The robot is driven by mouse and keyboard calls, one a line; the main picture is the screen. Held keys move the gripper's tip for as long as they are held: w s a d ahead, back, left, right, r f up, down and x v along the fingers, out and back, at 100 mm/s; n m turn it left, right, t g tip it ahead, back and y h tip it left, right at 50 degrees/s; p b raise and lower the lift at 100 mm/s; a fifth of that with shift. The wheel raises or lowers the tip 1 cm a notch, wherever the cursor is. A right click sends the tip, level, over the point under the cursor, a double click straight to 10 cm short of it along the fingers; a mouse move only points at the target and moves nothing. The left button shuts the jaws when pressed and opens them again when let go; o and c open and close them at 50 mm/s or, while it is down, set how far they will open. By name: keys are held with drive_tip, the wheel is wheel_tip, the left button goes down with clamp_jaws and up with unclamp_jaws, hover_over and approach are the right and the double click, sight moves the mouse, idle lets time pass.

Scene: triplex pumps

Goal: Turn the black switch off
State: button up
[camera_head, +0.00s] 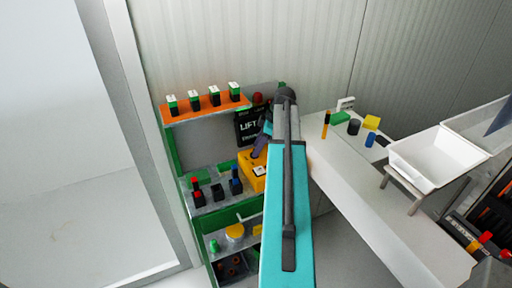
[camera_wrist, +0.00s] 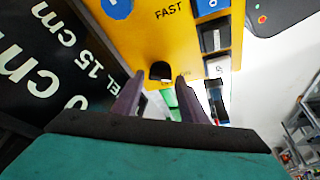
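A yellow control box (camera_head: 247,160) stands on the green shelf unit in the head view. It fills the top of the wrist view (camera_wrist: 150,40), with the word FAST printed on it. A small rounded black switch (camera_wrist: 160,70) sits near the box's lower edge. My gripper (camera_wrist: 160,82) has its two purple fingers apart, with the black switch showing between their tips. I cannot tell whether the fingers touch it. In the head view my gripper (camera_head: 261,146) is at the box, partly hidden by my arm.
A black sign with white lettering (camera_wrist: 65,60) is close on the left in the wrist view. Blue buttons (camera_wrist: 117,7) and dark rocker-like parts (camera_wrist: 216,38) are on the box. A white table (camera_head: 350,185) with a white bin (camera_head: 437,158) stands right.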

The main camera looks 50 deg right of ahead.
drive_tip(key=shift+w+a+f, duration=0.15)
drive_tip(key=shift+w+f, duration=0.05)
drive_tip(key=shift+f, duration=0.35)
drive_tip(key=shift+c, duration=0.4)
drive_tip(key=c, duration=0.7)
